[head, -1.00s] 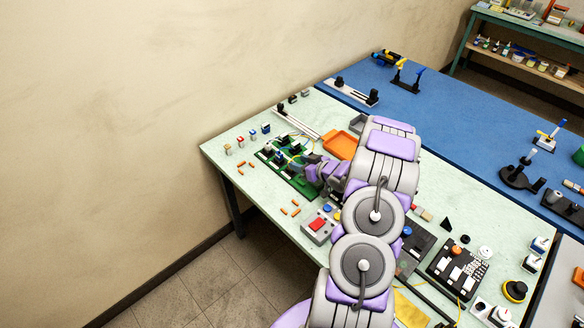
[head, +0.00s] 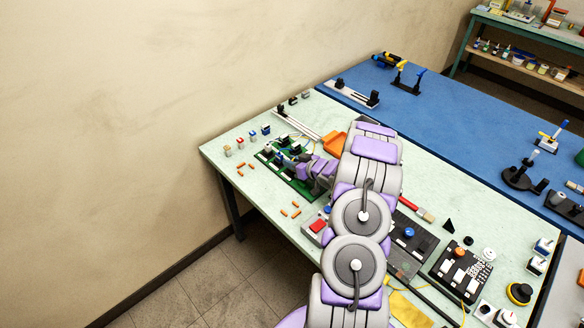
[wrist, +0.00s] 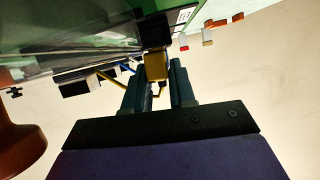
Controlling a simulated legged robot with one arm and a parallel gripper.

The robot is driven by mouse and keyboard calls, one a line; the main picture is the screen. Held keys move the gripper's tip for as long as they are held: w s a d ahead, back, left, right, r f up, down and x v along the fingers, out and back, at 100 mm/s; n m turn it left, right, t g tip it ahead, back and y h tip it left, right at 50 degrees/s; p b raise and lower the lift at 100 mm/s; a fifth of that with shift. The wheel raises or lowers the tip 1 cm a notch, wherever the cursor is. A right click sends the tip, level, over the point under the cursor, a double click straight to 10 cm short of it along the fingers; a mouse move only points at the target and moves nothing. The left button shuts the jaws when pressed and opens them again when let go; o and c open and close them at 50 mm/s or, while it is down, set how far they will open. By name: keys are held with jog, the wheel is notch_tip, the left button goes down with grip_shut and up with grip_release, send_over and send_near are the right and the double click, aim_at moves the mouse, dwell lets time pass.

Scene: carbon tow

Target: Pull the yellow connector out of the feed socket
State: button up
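The yellow connector (wrist: 156,67) shows in the wrist view as a small block just below a dark socket (wrist: 155,31). It appears to be still in the socket, though the joint is too small to see clearly. My gripper (wrist: 159,75) has its two dark fingers on either side of the connector's lower end. A narrow gap seems to show at the right finger, and contact at the left cannot be made out. In the head view, my gripper (head: 300,169) is over the green board (head: 302,188), and my arm hides part of it. The connector is not clear there.
Blue and yellow wires run beside the left finger in the wrist view, near dark blocks (wrist: 77,87). Small orange pieces (head: 290,208) lie at the front edge, and a red-topped box (head: 317,226) stands near my arm.

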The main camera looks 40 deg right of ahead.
grip_shut()
jog(key=shift+r, duration=0.15)
jog(key=shift+r, duration=0.3)
notch_tip(320, 180, up, 3)
jog(key=shift+d+r+p, duration=0.1)
jog(key=shift+p, duration=0.8)
jog(key=s+a+r+p, duration=0.2)
jog(key=s+a, duration=0.1)
jog(key=s, duration=0.4)
jog(key=s+a+r+p, duration=0.2)
jog(key=s+a, duration=0.2)
jog(key=s, duration=0.3)
jog(key=shift+s+a, duration=0.15)
jog(key=shift+a, duration=0.1)
